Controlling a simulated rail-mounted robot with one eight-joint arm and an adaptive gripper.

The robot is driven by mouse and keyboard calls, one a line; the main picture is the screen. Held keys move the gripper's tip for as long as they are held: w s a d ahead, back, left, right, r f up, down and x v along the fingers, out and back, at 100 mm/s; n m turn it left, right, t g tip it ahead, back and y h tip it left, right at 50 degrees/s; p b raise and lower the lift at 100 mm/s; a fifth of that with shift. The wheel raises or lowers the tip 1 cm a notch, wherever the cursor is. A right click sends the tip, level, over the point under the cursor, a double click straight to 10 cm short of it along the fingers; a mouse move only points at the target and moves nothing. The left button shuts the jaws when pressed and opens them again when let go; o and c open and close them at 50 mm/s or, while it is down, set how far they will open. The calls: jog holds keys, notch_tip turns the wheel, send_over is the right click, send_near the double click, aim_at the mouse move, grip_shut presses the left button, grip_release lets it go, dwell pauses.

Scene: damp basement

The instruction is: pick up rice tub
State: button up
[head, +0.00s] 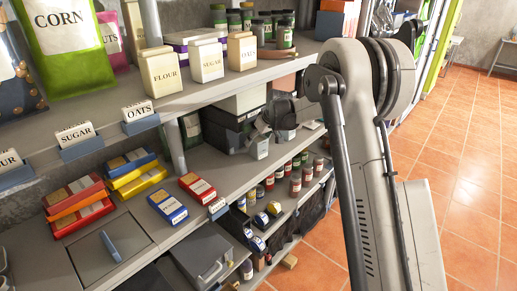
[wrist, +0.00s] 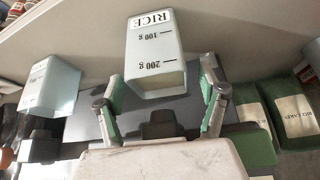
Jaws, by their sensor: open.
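The rice tub (wrist: 156,58) is a pale, square-sided container with a RICE label and gram marks. In the wrist view it stands out at the upper middle, in line with the gap between my fingers. My gripper (wrist: 163,88) is open, with one finger to either side of the tub's lower part in the picture. I cannot tell whether a finger touches it.
Another pale tub (wrist: 49,86) stands at the left in the wrist view. Green packets (wrist: 290,113) are at the right. Dark boxes (head: 229,125) sit behind my gripper in the head view. Flour (head: 162,71), sugar (head: 206,60) and oats (head: 241,51) tubs stand on the shelf above.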

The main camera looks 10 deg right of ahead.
jog(key=c, duration=1.6)
jog(key=shift+r, duration=0.1)
jog(key=shift+c, duration=0.2)
